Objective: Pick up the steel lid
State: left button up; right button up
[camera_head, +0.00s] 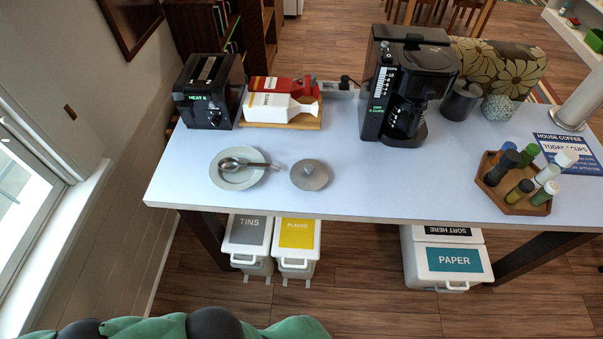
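The steel lid (310,175) is a round grey disc with a small knob on top. It lies flat on the light table (400,185), near the front edge and left of the middle. Neither of my grippers shows in the head view.
Behind the lid are a black toaster (209,92), cartons (283,103) on a wooden board, and a black coffee maker (408,85). A wooden tray (490,192) of bottles stands at right. The table around the lid's right side is clear. Bins (299,240) stand beneath.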

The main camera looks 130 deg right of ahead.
aim_at(308, 175)
jog(key=z, duration=0.4)
jog(key=l+z, duration=0.1)
jog(key=z, duration=0.35)
jog(key=i+z, duration=0.1)
jog(key=z, duration=1.15)
jog(key=i, duration=0.05)
